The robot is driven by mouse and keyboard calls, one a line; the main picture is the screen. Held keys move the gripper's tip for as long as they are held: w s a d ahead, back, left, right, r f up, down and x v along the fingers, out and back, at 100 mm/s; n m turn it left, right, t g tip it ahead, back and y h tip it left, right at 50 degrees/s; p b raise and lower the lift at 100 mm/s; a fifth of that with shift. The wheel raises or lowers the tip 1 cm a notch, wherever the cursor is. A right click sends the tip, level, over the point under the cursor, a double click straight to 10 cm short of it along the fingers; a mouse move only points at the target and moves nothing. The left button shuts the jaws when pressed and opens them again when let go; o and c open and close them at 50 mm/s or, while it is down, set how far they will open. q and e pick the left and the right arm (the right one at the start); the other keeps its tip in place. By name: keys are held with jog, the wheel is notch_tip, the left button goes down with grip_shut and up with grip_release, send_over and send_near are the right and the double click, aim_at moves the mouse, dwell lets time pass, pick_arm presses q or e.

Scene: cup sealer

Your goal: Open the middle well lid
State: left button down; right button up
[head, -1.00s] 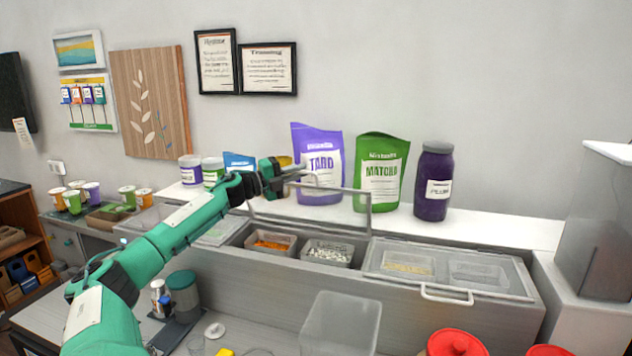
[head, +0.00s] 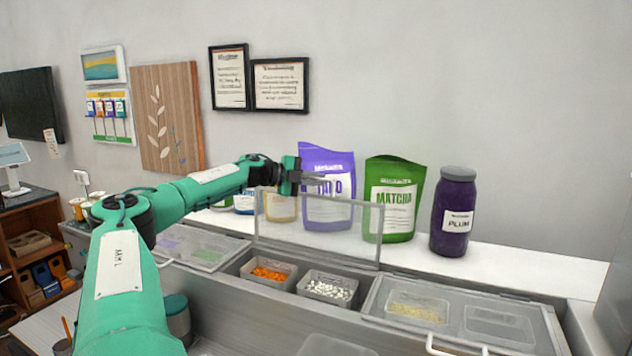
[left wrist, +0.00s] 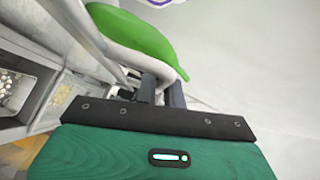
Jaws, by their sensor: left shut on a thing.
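The middle well lid (head: 315,232), a clear panel in a grey frame, stands raised, roughly upright, at the back of the middle well. Beneath it the open well holds a tub of orange pieces (head: 268,272) and a tub of white pieces (head: 328,288). My left gripper (head: 318,181) is at the lid's top edge, in front of the purple pouch. In the left wrist view its fingers (left wrist: 160,90) are shut on the lid's grey curved handle (left wrist: 135,58). The handle's contact is partly hidden in the head view. My right gripper is out of view.
The left well lid (head: 205,250) and right well lid (head: 450,312) lie closed. A purple pouch (head: 327,215), a green matcha pouch (head: 395,200) and a plum jar (head: 455,213) stand on the shelf close behind the raised lid.

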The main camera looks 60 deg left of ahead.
pick_arm(q)
jog(key=shift+w+f, duration=0.1)
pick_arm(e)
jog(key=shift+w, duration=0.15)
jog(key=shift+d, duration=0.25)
pick_arm(q)
jog(key=c, duration=1.8)
grip_release()
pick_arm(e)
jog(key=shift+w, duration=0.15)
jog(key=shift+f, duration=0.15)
